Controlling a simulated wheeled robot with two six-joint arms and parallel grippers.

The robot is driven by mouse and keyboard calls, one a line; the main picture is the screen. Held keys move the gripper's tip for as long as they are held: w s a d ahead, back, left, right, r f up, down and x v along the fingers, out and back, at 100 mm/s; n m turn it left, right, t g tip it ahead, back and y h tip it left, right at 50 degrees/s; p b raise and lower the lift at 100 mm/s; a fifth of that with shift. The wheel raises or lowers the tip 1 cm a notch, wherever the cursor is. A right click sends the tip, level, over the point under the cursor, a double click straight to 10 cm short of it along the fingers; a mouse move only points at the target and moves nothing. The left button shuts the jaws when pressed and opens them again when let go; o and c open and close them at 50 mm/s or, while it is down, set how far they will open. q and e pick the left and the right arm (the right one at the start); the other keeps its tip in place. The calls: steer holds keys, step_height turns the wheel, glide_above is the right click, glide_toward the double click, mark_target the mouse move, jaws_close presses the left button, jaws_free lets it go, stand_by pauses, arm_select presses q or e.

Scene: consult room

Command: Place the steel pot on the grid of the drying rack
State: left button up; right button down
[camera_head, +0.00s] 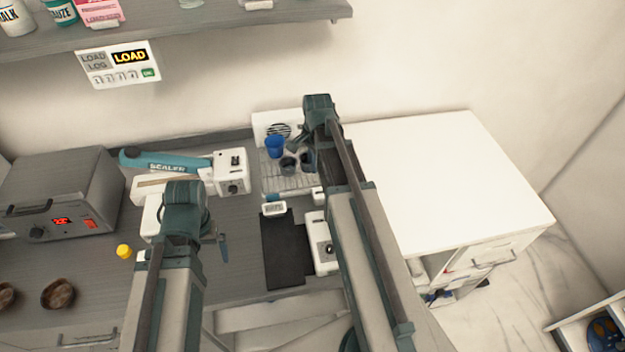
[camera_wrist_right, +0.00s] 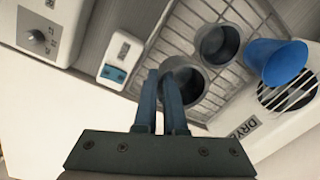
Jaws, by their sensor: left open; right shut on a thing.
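My right gripper (camera_wrist_right: 161,80) is shut on the wall of a small grey steel pot (camera_wrist_right: 185,76). The pot is upright, its mouth facing the wrist camera, over the right end of the rack's grid; whether its base touches the wires is hidden. In the head view the right gripper (camera_head: 304,147) partly covers the held pot (camera_head: 308,158). The drying rack (camera_head: 286,184) has a wire grid, also in the right wrist view (camera_wrist_right: 165,42). A second grey pot (camera_wrist_right: 217,45) and a blue cup (camera_wrist_right: 275,62) stand on it. My left gripper (camera_head: 183,240) is open and empty over the counter.
A white fan box (camera_head: 262,122) backs the rack. A sealer (camera_head: 165,163), a grey oven (camera_head: 62,190), a dark mat (camera_head: 284,255) and a white knobbed box (camera_head: 321,240) are on the counter. The white cabinet top (camera_head: 445,170) at right is clear.

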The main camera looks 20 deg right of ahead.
mark_target(313, 180)
arm_select(q)
steer(key=shift+f, duration=0.15)
arm_select(e)
steer(key=shift+f, duration=0.15)
arm_select(q)
step_height(313, 180, down, 4)
steer(key=b, duration=0.3)
steer(key=shift+b, duration=0.4)
arm_select(e)
step_height(313, 180, down, 4)
steer(key=shift+r, duration=0.1)
arm_select(q)
steer(key=shift+r, duration=0.2)
arm_select(e)
steer(key=shift+r, duration=0.1)
arm_select(q)
steer(key=shift+f, duration=0.1)
arm_select(e)
steer(key=c, duration=1)
jaws_free()
arm_select(q)
step_height(313, 180, up, 12)
steer(key=p, duration=1.2)
arm_select(e)
step_height(313, 180, up, 12)
steer(key=s, duration=0.1)
